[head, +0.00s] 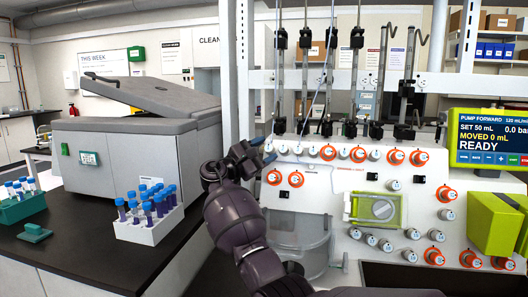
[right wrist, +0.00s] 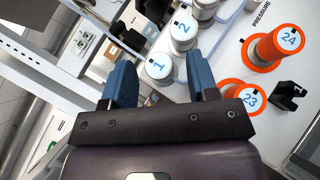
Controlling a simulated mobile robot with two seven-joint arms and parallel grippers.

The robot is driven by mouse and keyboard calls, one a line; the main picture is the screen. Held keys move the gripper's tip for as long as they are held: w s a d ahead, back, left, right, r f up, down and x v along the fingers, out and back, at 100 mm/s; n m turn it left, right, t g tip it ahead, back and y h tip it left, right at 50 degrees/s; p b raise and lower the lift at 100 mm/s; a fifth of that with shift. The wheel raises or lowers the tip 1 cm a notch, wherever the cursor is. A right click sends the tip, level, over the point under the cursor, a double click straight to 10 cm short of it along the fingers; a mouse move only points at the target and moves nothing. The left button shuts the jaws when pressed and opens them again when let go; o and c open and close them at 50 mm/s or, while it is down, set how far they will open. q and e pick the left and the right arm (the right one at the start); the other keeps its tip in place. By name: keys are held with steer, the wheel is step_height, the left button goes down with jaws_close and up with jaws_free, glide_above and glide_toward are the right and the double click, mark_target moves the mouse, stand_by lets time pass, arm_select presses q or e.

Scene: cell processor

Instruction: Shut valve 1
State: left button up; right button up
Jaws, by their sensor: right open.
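Valve 1 is a white round knob with a blue "1" in the right wrist view (right wrist: 158,66). In the head view, valve 1 (head: 268,148) is small at the left end of the upper knob row, by my gripper's tips. My right gripper (head: 262,151) is open, with blue fingers. In the right wrist view the gripper (right wrist: 160,68) has one finger to each side of valve 1 in the picture. I cannot tell whether the fingers touch it or how deep they reach. My left gripper is not in view.
Valve 2 (right wrist: 184,34) is close beside valve 1. Orange-collared valves 23 (right wrist: 250,98) and 24 (right wrist: 289,40) are near the right finger. Clear tubes and black clamps (head: 281,40) stand above the row. A grey centrifuge (head: 130,140) and a white tube rack (head: 150,228) are at left.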

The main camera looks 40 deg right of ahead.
steer(key=c, duration=0.9)
